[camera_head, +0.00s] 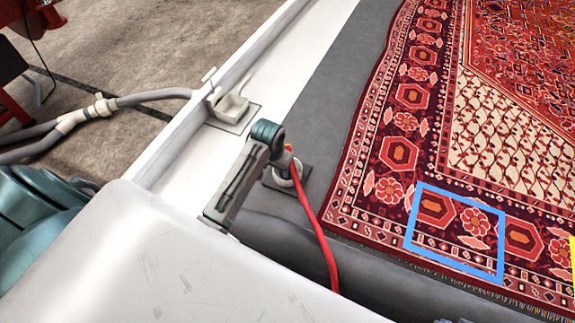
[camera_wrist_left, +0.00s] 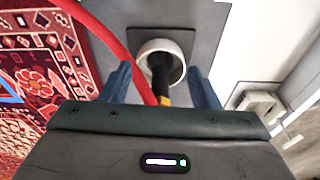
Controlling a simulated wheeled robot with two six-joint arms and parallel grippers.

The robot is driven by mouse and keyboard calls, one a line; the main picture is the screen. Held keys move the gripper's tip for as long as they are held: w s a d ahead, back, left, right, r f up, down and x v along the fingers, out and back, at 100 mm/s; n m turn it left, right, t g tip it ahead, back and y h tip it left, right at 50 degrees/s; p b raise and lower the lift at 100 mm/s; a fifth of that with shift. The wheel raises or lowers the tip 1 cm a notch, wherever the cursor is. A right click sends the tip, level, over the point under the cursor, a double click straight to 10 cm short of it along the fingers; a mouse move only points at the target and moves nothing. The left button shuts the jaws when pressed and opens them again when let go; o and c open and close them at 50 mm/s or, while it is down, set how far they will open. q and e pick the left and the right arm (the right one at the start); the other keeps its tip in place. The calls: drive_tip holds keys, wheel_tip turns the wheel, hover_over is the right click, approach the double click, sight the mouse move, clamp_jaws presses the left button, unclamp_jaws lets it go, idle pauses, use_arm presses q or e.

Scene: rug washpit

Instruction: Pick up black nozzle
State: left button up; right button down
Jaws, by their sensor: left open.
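The black nozzle (camera_wrist_left: 160,74) stands in a round white cup (camera_wrist_left: 174,48) on a dark square plate. It has a yellow band at its near end, and a red hose (camera_wrist_left: 103,38) passes beside it. My left gripper (camera_wrist_left: 160,86) is open, with one blue-grey finger on each side of the nozzle and gaps between. In the head view, my left gripper (camera_head: 281,160) is over the cup (camera_head: 296,174), and it hides most of the nozzle. The red hose (camera_head: 322,240) runs from there toward the bottom. My right gripper does not show.
A patterned red rug (camera_head: 400,153) lies to the right, with a blue square outline (camera_head: 458,192) on it. A grey hose (camera_head: 150,97) lies beyond the ledge at left.

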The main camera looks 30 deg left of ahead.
use_arm(q)
wheel_tip(320, 180, up, 4)
drive_tip(key=g, duration=0.2)
hover_over(286, 145)
drive_tip(key=shift+s+r+n, duration=0.1)
drive_tip(key=shift+s+n, duration=0.15)
drive_tip(key=shift+n, duration=0.05)
drive_tip(key=shift+w+f, duration=0.15)
drive_tip(key=shift+f, duration=0.25)
wheel_tip(286, 145, down, 4)
drive_tip(key=shift+f+b, duration=0.15)
drive_tip(key=shift+b, duration=0.4)
drive_tip(key=f, duration=0.1)
drive_tip(key=f+b, duration=0.1)
drive_tip(key=f, duration=0.3)
drive_tip(key=shift+d, duration=0.4)
drive_tip(key=shift+f, duration=0.2)
drive_tip(key=c, duration=1.1)
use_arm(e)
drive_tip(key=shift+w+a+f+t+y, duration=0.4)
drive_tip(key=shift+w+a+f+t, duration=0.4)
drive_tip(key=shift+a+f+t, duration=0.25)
